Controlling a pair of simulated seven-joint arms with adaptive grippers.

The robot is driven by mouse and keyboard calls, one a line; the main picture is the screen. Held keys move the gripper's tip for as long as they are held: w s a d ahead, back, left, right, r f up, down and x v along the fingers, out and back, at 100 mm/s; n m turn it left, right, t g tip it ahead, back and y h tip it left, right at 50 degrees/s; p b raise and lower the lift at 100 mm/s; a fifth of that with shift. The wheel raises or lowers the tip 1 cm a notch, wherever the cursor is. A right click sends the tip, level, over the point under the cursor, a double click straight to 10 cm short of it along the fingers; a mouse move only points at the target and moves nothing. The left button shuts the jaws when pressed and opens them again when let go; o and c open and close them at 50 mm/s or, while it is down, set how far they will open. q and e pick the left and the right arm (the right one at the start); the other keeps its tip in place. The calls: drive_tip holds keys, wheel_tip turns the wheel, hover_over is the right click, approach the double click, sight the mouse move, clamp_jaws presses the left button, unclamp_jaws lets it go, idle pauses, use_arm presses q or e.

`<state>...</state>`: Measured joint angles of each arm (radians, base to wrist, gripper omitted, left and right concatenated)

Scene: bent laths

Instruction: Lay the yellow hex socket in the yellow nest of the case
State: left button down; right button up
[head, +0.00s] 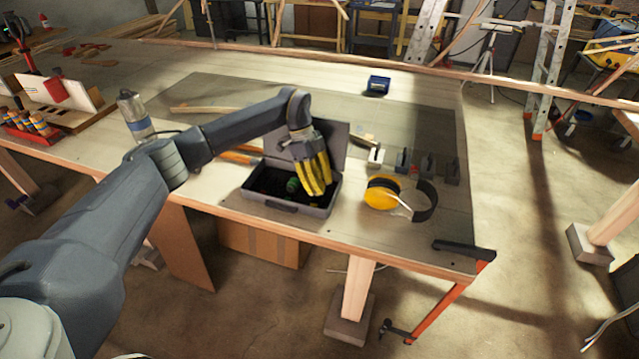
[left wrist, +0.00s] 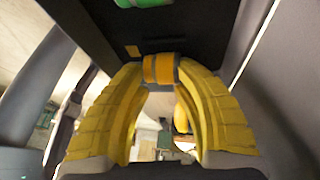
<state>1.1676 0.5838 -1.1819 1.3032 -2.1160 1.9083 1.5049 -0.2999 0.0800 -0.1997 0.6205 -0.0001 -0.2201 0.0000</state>
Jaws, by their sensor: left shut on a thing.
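My left gripper (head: 318,188) has yellow fingers and reaches down into the open dark case (head: 284,206) on the table. In the left wrist view its fingertips (left wrist: 160,70) are shut on the yellow hex socket (left wrist: 159,68), a yellow piece with a dark band at one end. The socket is over the dark inside of the case. A small yellow patch (left wrist: 132,51) shows on the dark lining beside it; I cannot tell if this marks the yellow nest. The fingers hide the socket in the head view. My right gripper is not in view.
A green piece (head: 292,185) lies in the case and also shows in the left wrist view (left wrist: 143,3). The raised lid (head: 330,135) stands behind the gripper. Yellow earmuffs (head: 381,192) and several grey blocks lie to the right. A blue box (head: 377,85) sits farther back.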

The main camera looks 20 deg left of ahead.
use_arm(q)
drive_tip(key=shift+f, duration=0.5)
idle(0.5)
drive_tip(key=c, duration=1)
unclamp_jaws()
drive_tip(key=shift+o, duration=0.2)
drive_tip(key=shift+r, duration=0.1)
drive_tip(key=shift+r, duration=3.4)
